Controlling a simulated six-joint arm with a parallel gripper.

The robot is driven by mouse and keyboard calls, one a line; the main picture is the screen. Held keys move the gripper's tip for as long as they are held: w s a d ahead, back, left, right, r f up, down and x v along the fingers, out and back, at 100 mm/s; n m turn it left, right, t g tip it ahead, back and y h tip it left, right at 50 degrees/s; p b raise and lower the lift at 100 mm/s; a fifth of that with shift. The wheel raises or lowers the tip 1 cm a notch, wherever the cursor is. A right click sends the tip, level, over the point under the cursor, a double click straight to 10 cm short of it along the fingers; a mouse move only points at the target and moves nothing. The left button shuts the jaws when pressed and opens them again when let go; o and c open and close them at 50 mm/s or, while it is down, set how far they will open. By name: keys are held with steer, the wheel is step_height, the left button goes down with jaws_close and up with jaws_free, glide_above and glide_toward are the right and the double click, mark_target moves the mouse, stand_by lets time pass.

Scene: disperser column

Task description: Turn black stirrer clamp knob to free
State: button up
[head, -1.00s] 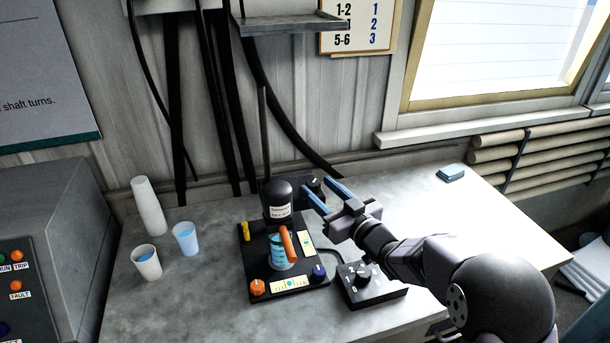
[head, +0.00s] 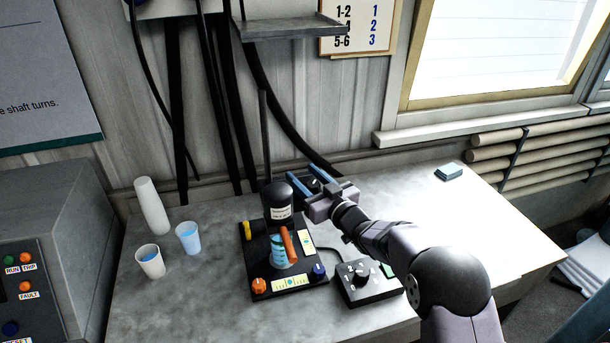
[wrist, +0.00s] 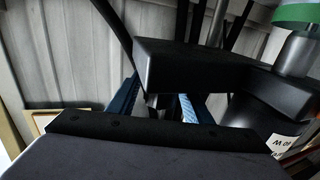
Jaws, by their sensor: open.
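The black stirrer clamp knob (head: 313,184) has a pale mark and sits behind and right of the black stirrer head (head: 279,204). My gripper (head: 303,172) has its two blue fingers open, pointing toward the wall, one on either side of the knob in the head view. In the wrist view my open gripper (wrist: 156,103) shows both blue fingers, with a small dark piece between their far ends. A black block (wrist: 200,68) crosses above and partly covers them. Whether the fingers touch the knob I cannot tell.
A beaker of blue liquid (head: 279,252) with an orange rod stands on the black base. Paper cups (head: 150,262) stand left. A shelf (head: 290,25) and cables hang above. The bench's right side is mostly clear.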

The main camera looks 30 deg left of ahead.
steer(key=c, duration=1.1)
steer(key=shift+o, duration=0.2)
steer(key=shift+g, duration=0.3)
steer(key=shift+s+a+n+g+y+p, duration=0.15)
steer(key=shift+n+g+y+p, duration=0.2)
steer(key=shift+n+g, duration=0.4)
steer(key=shift+s+d+n+g+y+p, duration=0.15)
steer(key=shift+n+g+y, duration=0.35)
steer(key=shift+g, duration=0.35)
steer(key=n+g, duration=0.2)
steer(key=shift+s+a+f+g, duration=0.1)
steer(key=shift+s+a+g, duration=0.1)
steer(key=shift+s+g, duration=0.2)
steer(key=shift+s+n+g+y+b, duration=0.25)
steer(key=shift+n+g, duration=0.4)
steer(key=shift+g, duration=0.45)
steer(key=shift+s+n+g+b, duration=0.15)
steer(key=shift+n+g+b, duration=0.5)
steer(key=shift+g, duration=0.25)
steer(key=shift+s+n+g+b, duration=0.15)
steer(key=shift+n+g+b, duration=0.25)
steer(key=shift+g, duration=0.3)
